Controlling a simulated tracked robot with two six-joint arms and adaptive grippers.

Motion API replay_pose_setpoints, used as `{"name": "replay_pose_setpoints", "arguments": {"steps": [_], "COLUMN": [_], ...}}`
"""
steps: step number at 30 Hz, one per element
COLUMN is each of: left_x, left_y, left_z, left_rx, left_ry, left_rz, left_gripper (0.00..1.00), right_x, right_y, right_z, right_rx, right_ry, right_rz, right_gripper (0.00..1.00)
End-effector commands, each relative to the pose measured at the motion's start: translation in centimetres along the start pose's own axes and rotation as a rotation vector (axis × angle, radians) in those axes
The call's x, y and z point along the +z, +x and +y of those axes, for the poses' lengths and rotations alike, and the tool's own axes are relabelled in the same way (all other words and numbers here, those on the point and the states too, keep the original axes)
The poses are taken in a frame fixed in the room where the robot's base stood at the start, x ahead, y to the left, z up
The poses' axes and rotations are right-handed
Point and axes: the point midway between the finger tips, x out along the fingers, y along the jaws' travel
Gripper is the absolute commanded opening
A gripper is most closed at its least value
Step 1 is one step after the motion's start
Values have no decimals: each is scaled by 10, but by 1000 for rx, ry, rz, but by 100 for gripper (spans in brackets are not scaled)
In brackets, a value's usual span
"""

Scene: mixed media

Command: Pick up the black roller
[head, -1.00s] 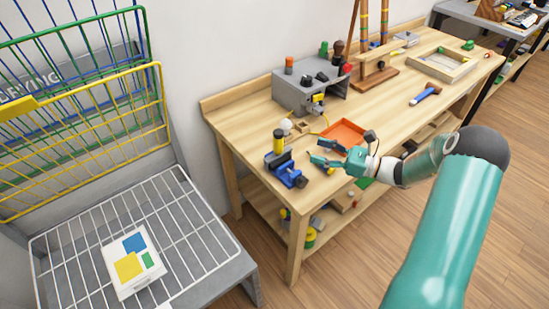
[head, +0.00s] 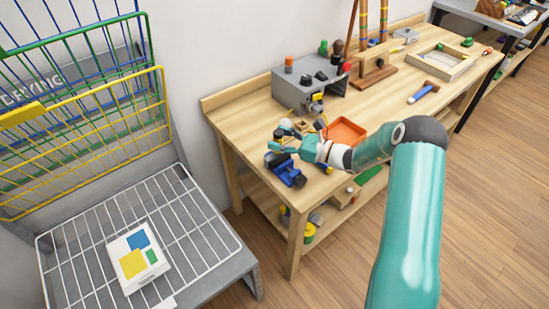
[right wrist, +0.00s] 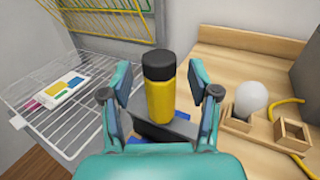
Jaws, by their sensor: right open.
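A yellow cylinder with a black top (right wrist: 160,88) stands upright between the fingers of my right gripper (right wrist: 160,95) in the right wrist view, with gaps on both sides. I cannot tell if this is the black roller; no other roller shows clearly. In the head view my right gripper (head: 277,143) is open at the bench's near left corner, over the blue vise (head: 288,172), and mostly hides the cylinder. A dark vise jaw (right wrist: 170,128) shows beyond the gripper in the wrist view. My left gripper is not in view.
The wooden workbench (head: 385,112) carries a grey box (head: 290,95), an orange tray (head: 346,130) and a blue-handled hammer (head: 420,94). A wire rack (head: 200,212) stands left.

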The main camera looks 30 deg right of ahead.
Motion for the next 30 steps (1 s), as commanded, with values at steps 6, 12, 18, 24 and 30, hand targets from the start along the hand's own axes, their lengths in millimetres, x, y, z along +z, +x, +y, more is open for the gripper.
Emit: {"name": "replay_pose_setpoints", "arguments": {"steps": [6,12,18,24,30], "left_x": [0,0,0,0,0], "left_y": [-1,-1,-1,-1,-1], "left_z": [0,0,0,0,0], "left_rx": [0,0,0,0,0], "left_ry": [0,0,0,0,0], "left_rz": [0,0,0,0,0], "left_gripper": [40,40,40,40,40], "right_x": [0,0,0,0,0], "right_y": [4,4,4,4,4], "right_z": [0,0,0,0,0], "right_rx": [-1,-1,-1,-1,0], "right_ry": [-1,-1,-1,-1,-2], "right_rz": [0,0,0,0,-1], "right_gripper": [61,39,6,0,0]}}
